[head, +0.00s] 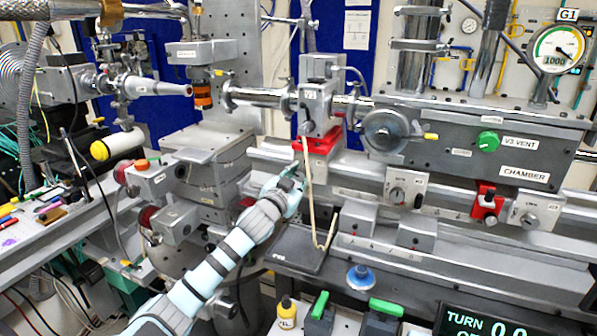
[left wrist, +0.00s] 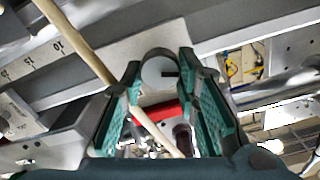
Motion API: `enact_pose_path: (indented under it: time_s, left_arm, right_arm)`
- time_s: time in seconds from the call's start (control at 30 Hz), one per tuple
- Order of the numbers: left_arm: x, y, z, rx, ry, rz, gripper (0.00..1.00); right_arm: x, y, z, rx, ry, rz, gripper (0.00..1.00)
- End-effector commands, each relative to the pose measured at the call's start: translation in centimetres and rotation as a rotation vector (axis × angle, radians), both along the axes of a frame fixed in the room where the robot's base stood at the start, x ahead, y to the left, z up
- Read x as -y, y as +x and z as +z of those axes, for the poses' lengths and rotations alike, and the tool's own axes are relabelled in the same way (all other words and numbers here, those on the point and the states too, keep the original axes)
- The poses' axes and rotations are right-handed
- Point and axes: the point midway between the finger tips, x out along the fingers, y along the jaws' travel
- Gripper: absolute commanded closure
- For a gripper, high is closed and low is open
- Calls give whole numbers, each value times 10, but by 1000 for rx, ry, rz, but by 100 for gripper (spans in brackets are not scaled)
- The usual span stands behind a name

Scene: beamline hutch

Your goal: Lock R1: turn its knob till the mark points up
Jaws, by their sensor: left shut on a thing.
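My left gripper (head: 288,180) reaches in from the left to the rail carriage below the red clamp block. In the left wrist view its two green-padded fingers (left wrist: 160,72) are shut on a round grey knob (left wrist: 155,74), one finger on each side. A short dark mark on the knob's face points to the right in that view. In the head view my gripper hides this knob, and I cannot read a label on it. My right gripper is not in view.
A tan cord (head: 309,195) hangs close beside my left gripper and crosses the left wrist view (left wrist: 85,50). The red block (head: 318,143) sits just above. Other knobs sit on rail plates to the right (head: 397,195) (head: 529,220). A display (head: 480,322) reads "TURN 0.0".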

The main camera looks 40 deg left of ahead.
Motion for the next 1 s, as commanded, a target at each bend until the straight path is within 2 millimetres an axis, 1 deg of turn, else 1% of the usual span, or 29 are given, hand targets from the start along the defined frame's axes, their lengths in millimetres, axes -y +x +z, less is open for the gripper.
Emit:
enact_pose_path:
  time_s: [0.03,0.4,0.7,1.0]
  left_arm:
    - [0,0,3,-13,28,0,100]
    - [2,0,2,-118,353,0,100]
    - [3,1,0,-203,625,-1,100]
    - [3,1,-2,-286,888,-1,100]
  right_arm:
    - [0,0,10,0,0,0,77]
    - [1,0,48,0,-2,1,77]
    - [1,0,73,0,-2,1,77]
    - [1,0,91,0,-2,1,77]
